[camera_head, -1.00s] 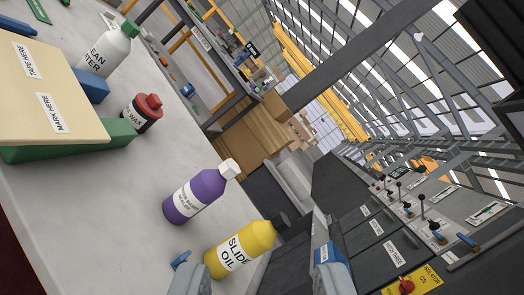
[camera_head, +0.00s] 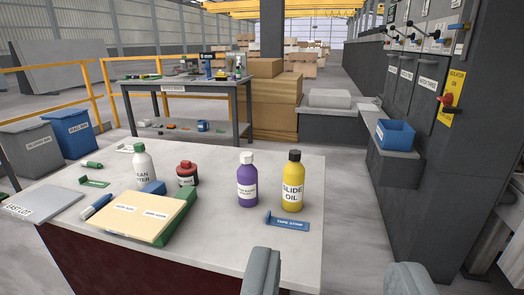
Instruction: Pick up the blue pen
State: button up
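A blue pen with a white section (camera_head: 96,207) lies on the pale stone-topped table (camera_head: 225,225) at the left, between a grey plate and a tan board. My gripper (camera_head: 335,272) shows as two grey fingers at the bottom edge, right of centre. The fingers stand wide apart with nothing between them. The gripper is well to the right of the pen and apart from it.
Around the pen are the grey plate (camera_head: 42,204), tan board (camera_head: 143,220), blue block (camera_head: 154,188) and a green marker (camera_head: 92,165). A blue strip (camera_head: 287,222) lies at right.

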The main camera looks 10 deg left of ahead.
aim_at(99, 203)
jog(key=u, duration=1.3)
